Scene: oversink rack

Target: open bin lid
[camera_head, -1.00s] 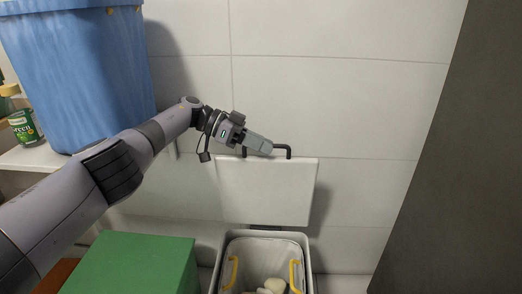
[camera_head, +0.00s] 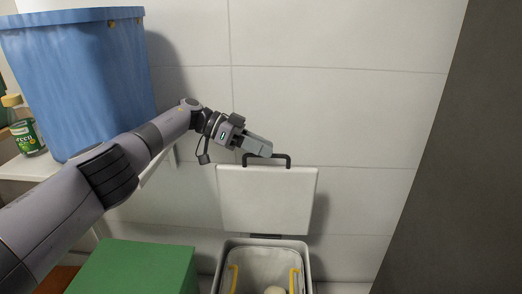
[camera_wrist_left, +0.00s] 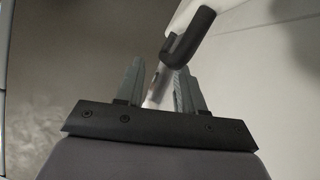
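The white bin lid (camera_head: 267,202) stands raised and nearly upright against the wall, behind the bin (camera_head: 229,262), whose mouth is uncovered. A black handle (camera_head: 287,160) sits on the lid's upper edge; it also shows in the left wrist view (camera_wrist_left: 189,38). My left gripper (camera_head: 267,151) is at the lid's upper edge, in front of part of the handle. In the left wrist view, my left gripper (camera_wrist_left: 158,75) has its fingers apart, with the handle just beyond the right fingertip. A thin pale strip shows between the fingers. My right gripper is not in view.
The bin has a liner with yellow handles (camera_head: 294,280) and pale contents (camera_head: 275,290). A green box (camera_head: 135,268) stands left of it. A blue basket (camera_head: 85,80) and a jar (camera_head: 25,130) sit on a shelf at left. A dark panel (camera_head: 440,170) borders the right.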

